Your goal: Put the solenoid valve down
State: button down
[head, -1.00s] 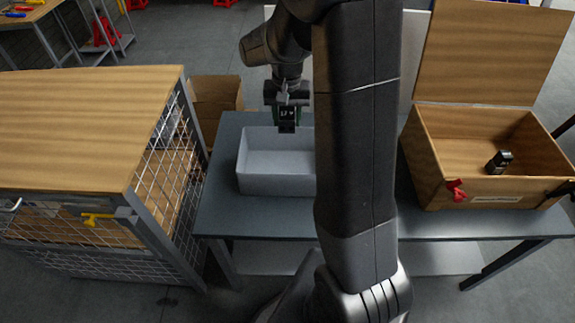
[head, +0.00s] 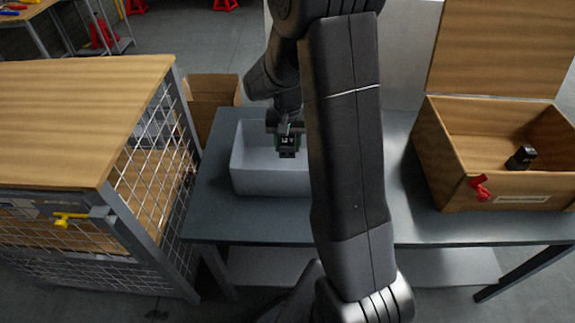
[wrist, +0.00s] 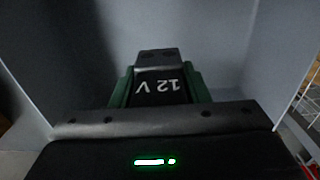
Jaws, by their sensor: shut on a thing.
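The solenoid valve (wrist: 158,85) is a black block marked "12 V", seen upside down in the wrist view between green finger pads. It also shows as a small dark block in the head view (head: 287,154). My gripper (head: 287,143) is shut on it and points down into the open top of the pale grey bin (head: 262,178). The bin's walls surround the valve in the wrist view. Whether the valve touches the bin floor I cannot tell. My arm hides the bin's right end.
The bin stands on a dark grey table (head: 240,222). A wood-topped mesh cage (head: 80,100) stands at left, with a cardboard box (head: 212,95) behind.

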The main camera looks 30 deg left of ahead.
jog(key=shift+f, duration=3.45)
jog(key=shift+f, duration=0.1)
jog(key=c, duration=0.8)
grip_release()
notch_tip(320, 180, up, 12)
jog(key=shift+r, duration=0.15)
